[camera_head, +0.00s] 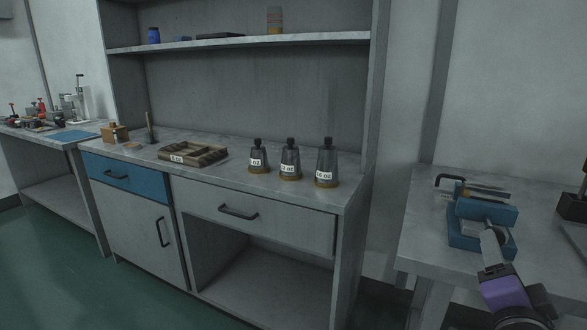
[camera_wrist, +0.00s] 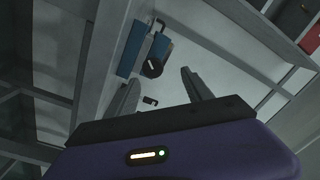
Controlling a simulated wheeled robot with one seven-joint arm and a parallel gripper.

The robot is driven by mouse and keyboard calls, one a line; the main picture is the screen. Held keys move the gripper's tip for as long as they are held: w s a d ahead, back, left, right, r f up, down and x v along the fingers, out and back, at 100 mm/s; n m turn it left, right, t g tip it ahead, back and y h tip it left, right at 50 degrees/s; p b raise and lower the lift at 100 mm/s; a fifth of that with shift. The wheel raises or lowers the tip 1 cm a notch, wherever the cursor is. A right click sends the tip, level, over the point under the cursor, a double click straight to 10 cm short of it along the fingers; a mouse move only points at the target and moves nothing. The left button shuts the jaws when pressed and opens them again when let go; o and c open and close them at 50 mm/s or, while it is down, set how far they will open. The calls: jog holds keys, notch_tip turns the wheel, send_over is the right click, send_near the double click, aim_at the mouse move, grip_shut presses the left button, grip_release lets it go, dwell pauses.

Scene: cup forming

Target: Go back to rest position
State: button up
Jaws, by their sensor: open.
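My gripper (camera_head: 491,252) is at the lower right of the head view, with its purple body below and its fingers towards a blue vise-like tool (camera_head: 482,219) on the right bench. In the wrist view my gripper (camera_wrist: 158,86) has its two grey fingers spread apart, with nothing held between them. The blue tool (camera_wrist: 131,48) shows beyond the fingers, with a dark round part on it. A visible gap separates the fingers from it there. In the head view my gripper overlaps the tool, so I cannot tell their distance.
The right bench (camera_head: 425,235) has a black bent handle and a dark object at its far right edge. Open floor lies at lower left.

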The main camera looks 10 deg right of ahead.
jog(key=a+r+n+t+y, duration=0.1)
jog(key=a+n+t+y, duration=0.25)
jog(key=a+n, duration=0.3)
jog(key=s+a+f+n+t+y, duration=0.1)
jog(key=s+a+f+n+y, duration=0.3)
jog(key=s+a+f+n, duration=0.4)
jog(key=s+a+f+n+g+y, duration=0.1)
jog(key=s+a+f+g, duration=0.1)
jog(key=s+f, duration=0.5)
jog(key=s+a+f+n+g+y, duration=0.1)
jog(key=s+f, duration=0.1)
jog(key=s, duration=0.8)
jog(key=s+a+f+g+y, duration=0.1)
jog(key=s+a+f+g, duration=0.1)
jog(key=s+f, duration=0.5)
notch_tip(320, 180, up, 25)
jog(key=s+p, duration=0.1)
jog(key=p, duration=2.2)
jog(key=shift+r, duration=0.15)
jog(key=shift+h, duration=0.25)
